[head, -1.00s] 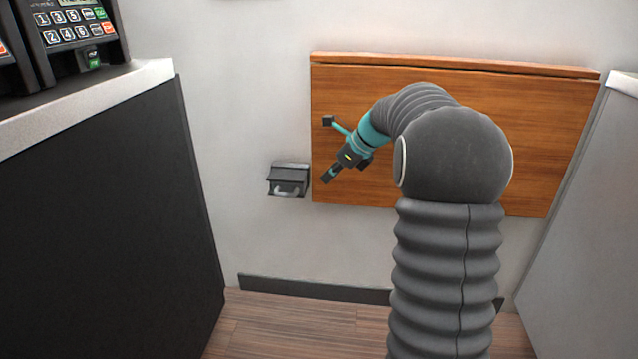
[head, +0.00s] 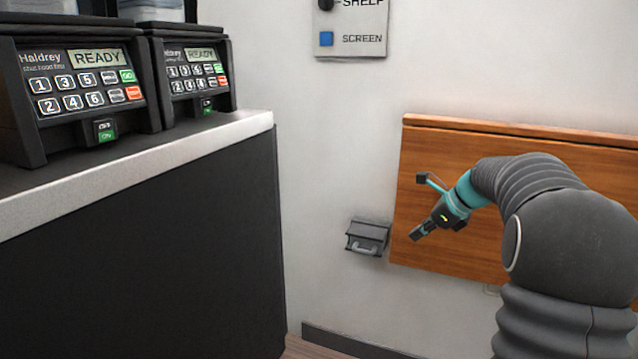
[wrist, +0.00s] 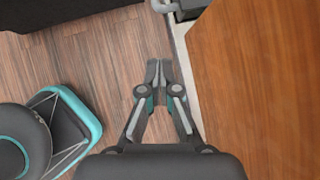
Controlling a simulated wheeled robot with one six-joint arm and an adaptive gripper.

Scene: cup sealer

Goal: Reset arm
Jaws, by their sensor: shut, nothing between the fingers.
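My gripper (head: 417,234) is at the end of my bent arm, in front of the brown wooden panel on the wall in the head view. It points down and to the left. In the wrist view my gripper (wrist: 158,70) has its two fingertips together, with nothing between them. The floor lies below it.
A dark counter with a light top (head: 150,160) stands at the left, carrying two machines (head: 85,90) that read READY. The wooden panel (head: 420,150) hangs on the wall. A small dark box with a handle (head: 367,237) is left of my gripper. A sign (head: 350,30) reads SHELF and SCREEN.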

